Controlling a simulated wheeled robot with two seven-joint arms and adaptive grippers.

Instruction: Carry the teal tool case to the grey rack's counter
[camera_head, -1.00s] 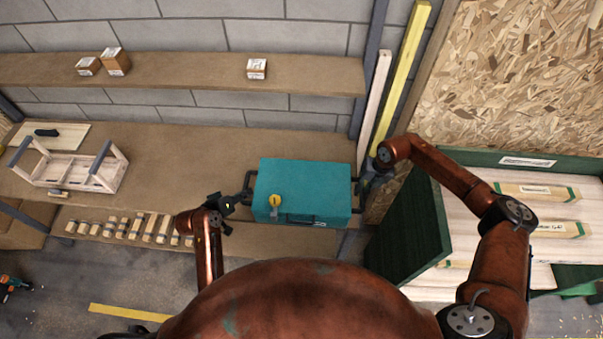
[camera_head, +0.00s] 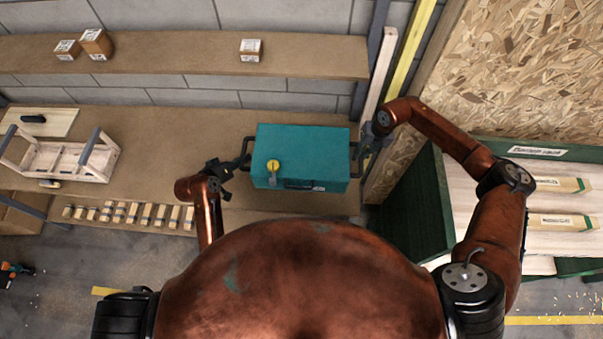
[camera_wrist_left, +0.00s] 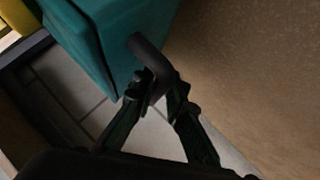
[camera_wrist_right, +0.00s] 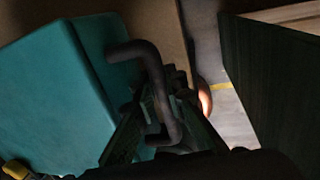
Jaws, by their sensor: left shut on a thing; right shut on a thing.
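The teal tool case (camera_head: 310,150) is held between my two grippers, in front of and over the right end of the rack's brown counter (camera_head: 180,130). A yellow round tag (camera_head: 273,166) shows on its near left part. My left gripper (camera_head: 235,165) is shut on the case's left side handle, which shows in the left wrist view (camera_wrist_left: 150,55). My right gripper (camera_head: 368,142) is shut on the right side handle, seen in the right wrist view (camera_wrist_right: 150,60). I cannot tell whether the case's underside touches the counter.
A wooden frame (camera_head: 70,160) and a pale board (camera_head: 45,122) lie on the counter's left part. Small boxes stand on the upper shelf (camera_head: 180,55). A green bin (camera_head: 428,205) stands close on the right. The counter between frame and case is clear.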

